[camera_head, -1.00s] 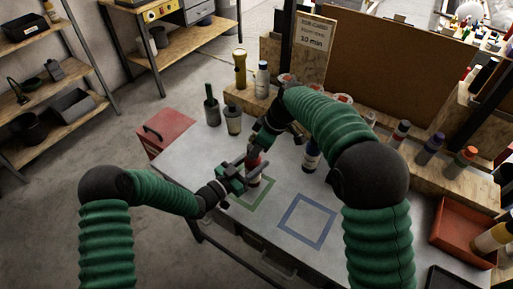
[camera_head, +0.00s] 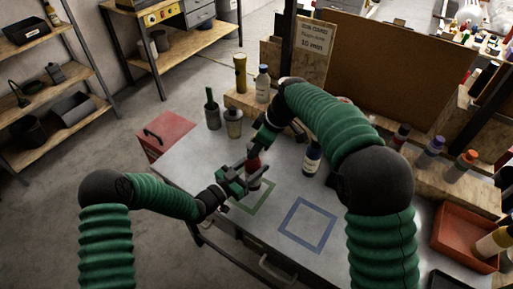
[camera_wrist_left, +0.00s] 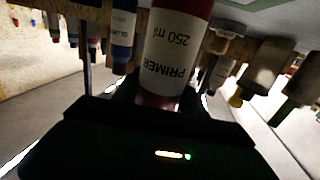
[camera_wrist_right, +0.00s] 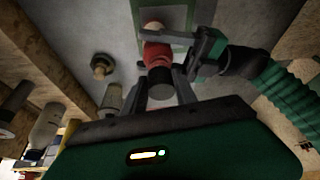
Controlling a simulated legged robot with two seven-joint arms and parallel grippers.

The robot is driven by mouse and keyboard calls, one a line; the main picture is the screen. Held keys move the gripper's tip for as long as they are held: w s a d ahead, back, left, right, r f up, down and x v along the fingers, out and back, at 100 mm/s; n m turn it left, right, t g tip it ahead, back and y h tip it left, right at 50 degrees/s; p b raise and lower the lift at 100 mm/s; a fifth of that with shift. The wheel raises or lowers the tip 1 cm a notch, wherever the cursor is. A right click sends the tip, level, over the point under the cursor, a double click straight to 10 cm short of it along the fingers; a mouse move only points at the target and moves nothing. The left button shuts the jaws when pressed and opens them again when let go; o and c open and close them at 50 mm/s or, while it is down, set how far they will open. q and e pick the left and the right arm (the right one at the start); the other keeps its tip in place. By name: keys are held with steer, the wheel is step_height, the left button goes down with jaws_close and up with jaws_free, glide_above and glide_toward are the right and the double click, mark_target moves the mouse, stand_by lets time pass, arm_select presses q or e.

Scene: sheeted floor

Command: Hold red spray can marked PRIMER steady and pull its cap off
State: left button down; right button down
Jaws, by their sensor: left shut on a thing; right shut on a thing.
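The red spray can marked PRIMER (camera_head: 253,167) is at the green square outline on the grey bench; whether its base touches the bench is hard to tell. Its white label (camera_wrist_left: 170,50) shows upside down in the left wrist view. My left gripper (camera_head: 240,180) is shut around the can's body from the left. My right gripper (camera_head: 254,149) is above it, shut on the dark cap (camera_wrist_right: 160,83), which is in line with the can's red top (camera_wrist_right: 157,57) in the right wrist view. I cannot tell whether a gap separates cap and can.
A dark blue bottle (camera_head: 312,158) stands right of the can. Two containers (camera_head: 212,115) (camera_head: 233,123) stand at the back left, near a red box (camera_head: 167,134). A blue square outline (camera_head: 307,224) is bare. A red tray (camera_head: 466,237) is at the right.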

mark_target(252, 145)
steer(key=shift+r, duration=0.1)
steer(key=shift+r, duration=1.95)
arm_select(q)
steer(key=c, duration=0.6)
jaws_free()
steer(key=shift+o, duration=0.2)
